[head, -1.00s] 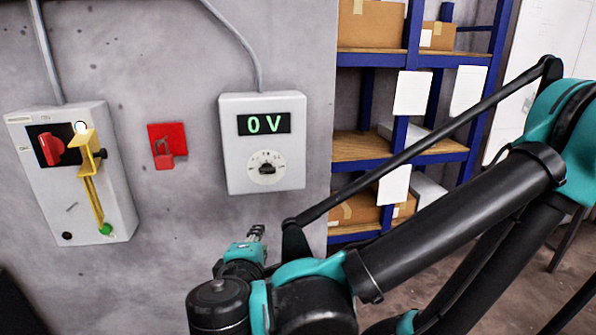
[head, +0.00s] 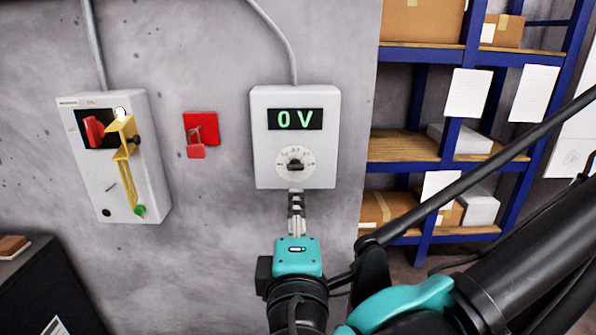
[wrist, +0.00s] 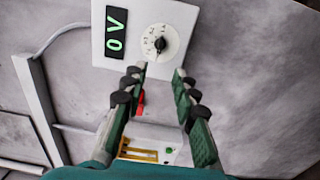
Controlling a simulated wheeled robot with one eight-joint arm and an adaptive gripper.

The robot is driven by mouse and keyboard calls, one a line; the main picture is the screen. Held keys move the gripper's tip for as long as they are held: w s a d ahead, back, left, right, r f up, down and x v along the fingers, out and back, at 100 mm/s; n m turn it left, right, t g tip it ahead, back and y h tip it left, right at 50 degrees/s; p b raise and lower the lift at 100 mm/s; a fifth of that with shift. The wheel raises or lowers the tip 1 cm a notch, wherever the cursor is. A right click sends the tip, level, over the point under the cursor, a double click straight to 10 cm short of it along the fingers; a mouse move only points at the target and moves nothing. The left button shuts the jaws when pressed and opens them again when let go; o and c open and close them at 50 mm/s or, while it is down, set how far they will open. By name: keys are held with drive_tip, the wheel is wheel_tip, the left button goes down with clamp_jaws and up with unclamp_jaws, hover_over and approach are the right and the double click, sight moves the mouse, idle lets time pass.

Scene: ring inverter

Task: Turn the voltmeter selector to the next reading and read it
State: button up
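The voltmeter (head: 265,150) is a pale grey box on the concrete wall. Its green display (head: 295,119) reads 0 V. Below the display is the selector (head: 295,160), a black knob on a white marked dial. The selector also shows in the wrist view (wrist: 160,44), ahead of the fingertips and roughly between them. My gripper (head: 296,197) is just below the dial in the head view. In the wrist view my gripper (wrist: 163,72) has its two fingers apart with nothing between them. It appears short of the knob. The marking the knob points to is too small to read.
Left of the voltmeter, a red padlock (head: 196,151) hangs on a red plate. Further left is a grey switch box (head: 150,190) with a red handle (head: 95,130) and a yellow lever (head: 122,150). A blue shelf rack (head: 470,100) stands at right. A dark cabinet (head: 40,290) is at lower left.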

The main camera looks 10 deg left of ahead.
sight(296, 169)
drive_tip(key=shift+x, duration=7.5)
drive_tip(key=shift+d, duration=0.1)
drive_tip(key=shift+c, duration=0.3)
clamp_jaws()
